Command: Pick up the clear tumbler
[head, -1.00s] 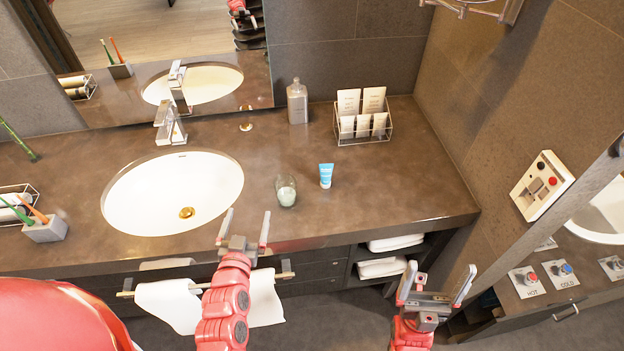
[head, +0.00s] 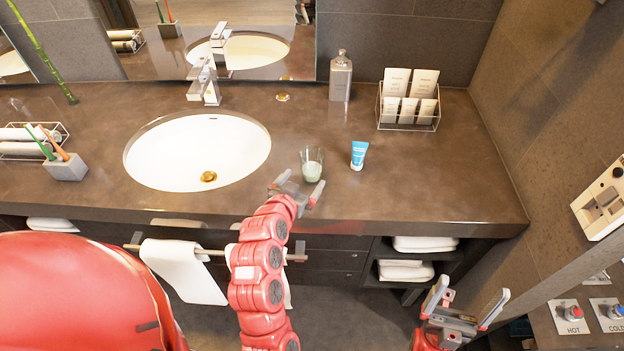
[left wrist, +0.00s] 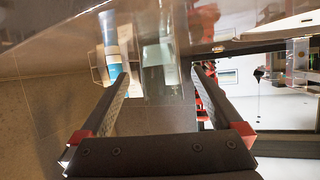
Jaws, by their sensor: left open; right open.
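The clear tumbler (head: 312,165) stands upright on the brown counter (head: 400,190), right of the sink, with something pale in its lower part. My left gripper (head: 299,186) is open at the counter's front edge, just in front of the tumbler. In the left wrist view, the see-through tumbler (left wrist: 163,75) shows between and beyond the open fingers (left wrist: 161,76); I cannot tell whether they touch it. My right gripper (head: 468,294) is open and empty, low in front of the counter, away from the tumbler.
A blue and white tube (head: 358,155) stands close right of the tumbler and also shows in the left wrist view (left wrist: 111,45). The sink (head: 190,155) lies to the left. Behind are a grey bottle (head: 340,77) and a wire card rack (head: 408,122). Clear counter lies farther right.

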